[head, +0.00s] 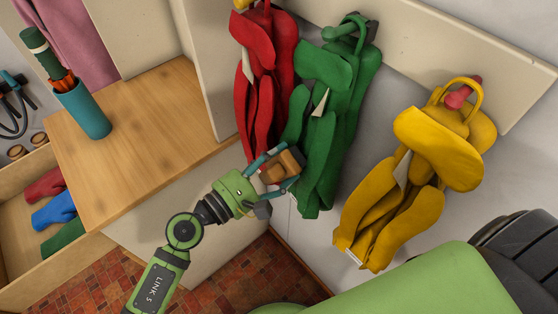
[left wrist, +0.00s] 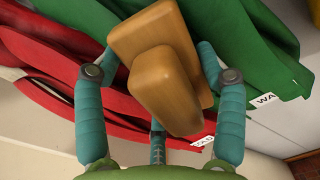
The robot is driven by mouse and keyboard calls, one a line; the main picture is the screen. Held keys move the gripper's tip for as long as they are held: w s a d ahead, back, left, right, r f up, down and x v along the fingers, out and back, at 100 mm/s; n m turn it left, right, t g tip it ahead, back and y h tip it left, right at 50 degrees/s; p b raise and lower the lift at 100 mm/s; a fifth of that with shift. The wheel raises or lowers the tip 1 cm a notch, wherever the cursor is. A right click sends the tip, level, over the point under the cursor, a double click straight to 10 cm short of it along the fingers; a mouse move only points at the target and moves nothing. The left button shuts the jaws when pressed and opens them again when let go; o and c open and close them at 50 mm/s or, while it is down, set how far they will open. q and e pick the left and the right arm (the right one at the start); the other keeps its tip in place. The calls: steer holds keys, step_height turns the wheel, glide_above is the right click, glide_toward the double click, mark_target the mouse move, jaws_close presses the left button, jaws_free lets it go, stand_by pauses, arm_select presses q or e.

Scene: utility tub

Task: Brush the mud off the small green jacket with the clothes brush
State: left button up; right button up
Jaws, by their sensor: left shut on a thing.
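The small green jacket (head: 325,120) hangs from a hook on the wall, between a red and a yellow jacket; it also shows in the left wrist view (left wrist: 235,40). I can make out no mud on its visible side. My left gripper (head: 288,164) is shut on the wooden clothes brush (head: 281,168), at the lower left edge of the green jacket. In the left wrist view the brush's wooden back and grip (left wrist: 165,85) sit between the teal fingers. Its bristles are hidden there, and I cannot tell whether they touch the cloth. My right gripper is out of view.
The red jacket (head: 265,75) hangs close on the left, behind the brush, and the yellow jacket (head: 410,180) on the right. A wooden bench top (head: 140,130) holds a teal holder (head: 84,110) at the left. Mittens (head: 55,213) lie in a compartment below it.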

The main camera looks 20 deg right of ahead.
mark_target(262, 175)
arm_select(q)
steer(key=b+v, duration=0.1)
steer(key=v, duration=0.3)
steer(key=shift+a+f, duration=0.1)
steer(key=shift+a, duration=0.05)
steer(key=shift+v, duration=0.8)
steer(key=shift+b+v, duration=0.6)
steer(key=shift+v, duration=0.4)
steer(key=shift+s+a, duration=0.25)
steer(key=shift+a, duration=0.25)
steer(key=shift+w, duration=0.1)
